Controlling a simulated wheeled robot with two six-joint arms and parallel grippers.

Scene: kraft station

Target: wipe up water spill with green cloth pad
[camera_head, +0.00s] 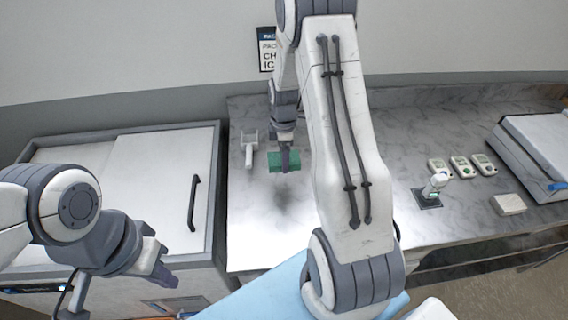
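The green cloth pad (275,162) is at the back left of the grey marble counter. My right gripper (286,160) points down at the pad, with a finger in front of its face. It looks shut on the pad, though the far finger is hidden. Whether the pad touches the counter I cannot tell. A dark smudge (290,197) lies on the counter just in front of the pad; whether it is water or shadow I cannot tell. My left gripper (160,268) hangs empty over the front of the cabinet at the left, its finger gap unclear.
A small white tool (249,150) lies left of the pad. A grey-framed cabinet (150,175) with a dark handle stands left. The counter's front left is bare.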

